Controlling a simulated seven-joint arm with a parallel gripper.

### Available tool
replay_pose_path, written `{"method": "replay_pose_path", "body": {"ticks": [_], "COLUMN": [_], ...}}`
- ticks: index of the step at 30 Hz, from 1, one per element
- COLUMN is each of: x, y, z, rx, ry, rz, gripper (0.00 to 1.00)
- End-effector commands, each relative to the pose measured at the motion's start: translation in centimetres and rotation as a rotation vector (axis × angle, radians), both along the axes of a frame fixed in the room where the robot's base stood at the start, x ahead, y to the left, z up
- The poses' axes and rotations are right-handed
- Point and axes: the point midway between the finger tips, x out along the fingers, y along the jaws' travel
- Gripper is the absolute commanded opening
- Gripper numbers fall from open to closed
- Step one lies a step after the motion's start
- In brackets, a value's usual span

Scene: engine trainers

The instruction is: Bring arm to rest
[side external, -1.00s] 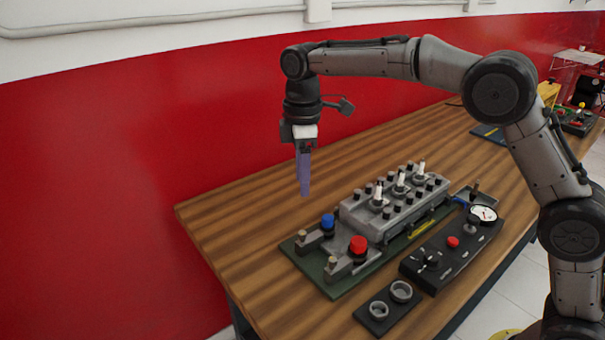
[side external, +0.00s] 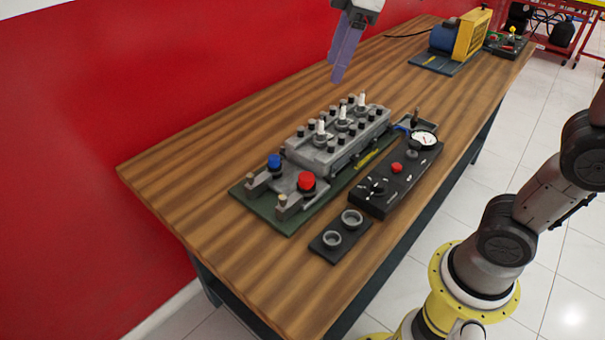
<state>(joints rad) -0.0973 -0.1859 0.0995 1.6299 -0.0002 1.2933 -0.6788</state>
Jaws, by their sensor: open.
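My gripper (side external: 345,52) shows at the top middle of the side external view, with its purple fingers pointing down. It hangs in the air above the far side of the wooden table, clear of the engine trainer. The fingers overlap from this angle; the gripper is open and nothing shows between them. The rest of my wrist is cut off by the top edge. The engine trainer (side external: 340,150) sits on a green base plate, with several white-topped plugs along its grey block. A blue knob (side external: 274,161) and a red knob (side external: 306,181) stand at its near end.
A black control panel (side external: 385,190) with a gauge (side external: 424,140) lies right of the engine trainer. A black plate with two cups (side external: 341,229) is in front. A yellow and blue machine (side external: 458,40) stands at the table's far end. The wooden table (side external: 190,190) is bare at left.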

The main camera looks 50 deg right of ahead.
Motion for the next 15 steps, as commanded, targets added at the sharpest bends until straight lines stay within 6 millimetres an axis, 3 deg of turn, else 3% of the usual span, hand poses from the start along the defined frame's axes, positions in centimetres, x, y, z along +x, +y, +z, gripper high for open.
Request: {"method": "replay_pose_path", "body": {"ticks": [1, 5, 9, 15], "x": [-2.4, -7.6, -12.5, -16.8], "y": [-0.7, -2.0, -2.9, -3.3], "z": [0.0, -1.3, -4.4, -10.0], "rx": [0.014, 0.057, 0.115, 0.200], "ry": [-0.028, -0.088, -0.142, -0.169], "rz": [-0.050, -0.186, -0.347, -0.555], "gripper": [0.51, 0.51, 0.51, 0.51]}}
